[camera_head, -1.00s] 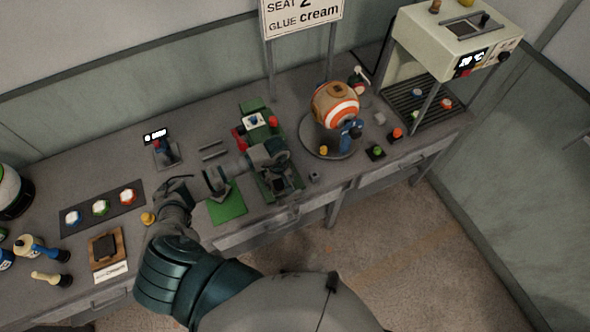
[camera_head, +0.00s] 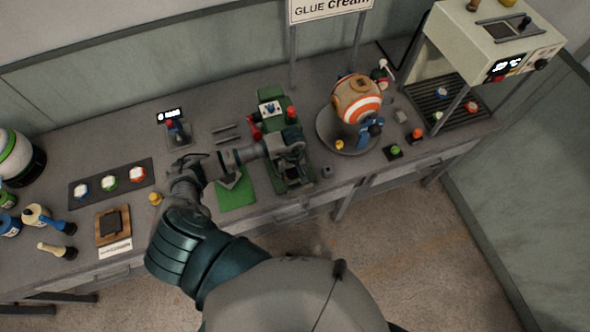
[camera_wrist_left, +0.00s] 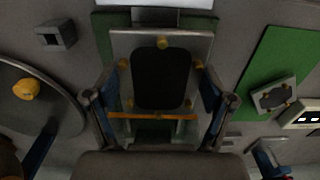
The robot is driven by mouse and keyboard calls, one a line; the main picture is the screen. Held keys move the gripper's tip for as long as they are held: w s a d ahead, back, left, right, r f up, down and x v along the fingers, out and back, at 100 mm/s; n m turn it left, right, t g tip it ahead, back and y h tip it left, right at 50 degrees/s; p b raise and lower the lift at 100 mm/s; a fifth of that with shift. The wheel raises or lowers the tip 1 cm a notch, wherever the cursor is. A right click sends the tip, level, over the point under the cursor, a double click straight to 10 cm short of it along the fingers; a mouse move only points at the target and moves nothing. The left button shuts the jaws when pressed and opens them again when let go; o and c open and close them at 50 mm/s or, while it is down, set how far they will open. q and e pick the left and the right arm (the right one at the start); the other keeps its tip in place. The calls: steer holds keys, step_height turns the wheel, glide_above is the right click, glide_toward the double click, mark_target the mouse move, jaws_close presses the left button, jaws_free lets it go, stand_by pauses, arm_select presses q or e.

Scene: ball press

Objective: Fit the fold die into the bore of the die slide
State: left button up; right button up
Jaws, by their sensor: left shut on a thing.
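My left gripper (camera_head: 290,149) reaches over the green press unit (camera_head: 292,186) in the head view. In the left wrist view its fingers (camera_wrist_left: 160,92) are on both sides of a grey plate with a dark rounded face and small yellow studs, which I take to be the fold die (camera_wrist_left: 160,75). The gripper is shut on it. The die slide lies beneath, its green base (camera_wrist_left: 103,35) showing behind the die. The bore is hidden, so I cannot tell whether the die is in it. My right gripper is not in view.
A green mat (camera_head: 238,196) with a small grey studded piece (camera_wrist_left: 272,97) lies beside the press. A turntable with an orange and white ball (camera_head: 357,98) stands to the right. A small grey block (camera_head: 326,171) sits near the bench edge.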

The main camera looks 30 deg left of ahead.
mark_target(295, 172)
arm_select(q)
steer(key=f+b, duration=0.1)
steer(key=d+f+b, duration=0.1)
steer(key=f, duration=0.1)
steer(key=shift+s, duration=0.1)
steer(key=shift+w+d+f+b, duration=0.3)
steer(key=shift+f+b, duration=0.1)
steer(key=shift+b, duration=0.15)
steer(key=shift+s, duration=0.1)
steer(key=shift+s+a+r, duration=0.1)
steer(key=shift+a, duration=0.45)
steer(key=shift+d, duration=0.55)
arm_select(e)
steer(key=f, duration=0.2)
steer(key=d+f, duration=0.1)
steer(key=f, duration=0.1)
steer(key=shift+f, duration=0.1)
